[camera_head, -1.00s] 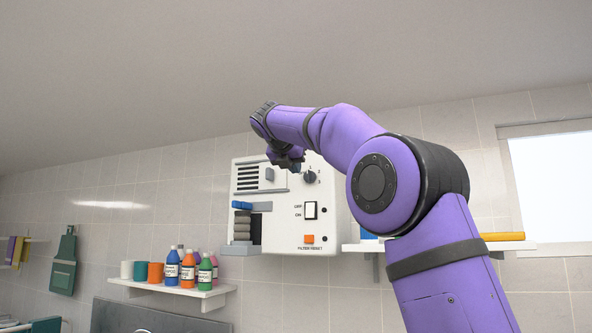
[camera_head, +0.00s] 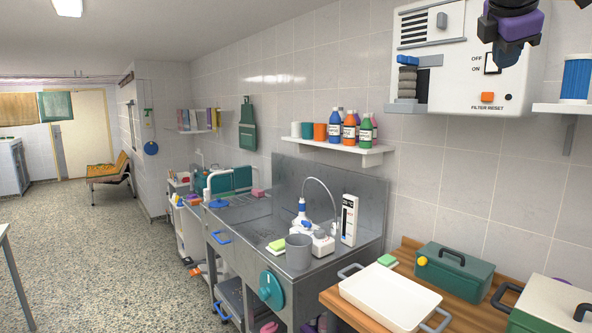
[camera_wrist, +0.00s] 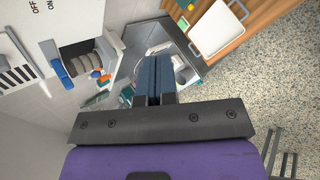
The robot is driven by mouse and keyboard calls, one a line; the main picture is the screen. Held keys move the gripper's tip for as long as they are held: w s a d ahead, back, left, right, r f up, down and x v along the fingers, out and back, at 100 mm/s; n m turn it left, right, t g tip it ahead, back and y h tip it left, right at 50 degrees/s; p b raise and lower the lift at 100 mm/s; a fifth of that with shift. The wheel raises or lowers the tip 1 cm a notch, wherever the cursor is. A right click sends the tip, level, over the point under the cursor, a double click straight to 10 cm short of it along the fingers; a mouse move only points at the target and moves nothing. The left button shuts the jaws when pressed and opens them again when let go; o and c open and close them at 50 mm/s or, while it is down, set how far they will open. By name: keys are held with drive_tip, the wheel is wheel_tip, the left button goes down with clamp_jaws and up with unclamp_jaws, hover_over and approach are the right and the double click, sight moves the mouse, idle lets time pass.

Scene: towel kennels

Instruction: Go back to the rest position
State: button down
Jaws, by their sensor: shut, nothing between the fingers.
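My gripper (camera_wrist: 156,80) shows in the wrist view with its two dark fingers together and nothing between them. In the head view part of my purple and black wrist and gripper (camera_head: 508,48) hangs at the top right, in front of a white wall unit (camera_head: 462,85). The unit has an OFF/ON switch (camera_head: 491,63) and an orange filter reset button (camera_head: 487,97). In the wrist view the unit's white face (camera_wrist: 88,22) is at the upper left, apart from the fingers. I cannot see the rest of my arm in the head view.
A steel sink (camera_head: 340,262) stands below, with a grey cup (camera_head: 298,252) on it. A wall shelf (camera_head: 338,149) holds several bottles. A wooden counter (camera_head: 408,252) carries a white tray (camera_head: 388,298) and a green box (camera_head: 455,274). The speckled floor (camera_head: 100,255) at left is open.

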drive_tip(key=s+a+f+m+g+y, duration=0.1)
drive_tip(key=s+a+f+m, duration=0.3)
drive_tip(key=s+f+m, duration=0.4)
drive_tip(key=s+a+f+m+g+y, duration=0.1)
drive_tip(key=s+a+f+m+y, duration=0.3)
drive_tip(key=s+f, duration=1.2)
wheel_tip(320, 180, down, 5)
drive_tip(key=m, duration=0.4)
drive_tip(key=shift+s+r, duration=0.2)
drive_tip(key=shift+s, duration=0.15)
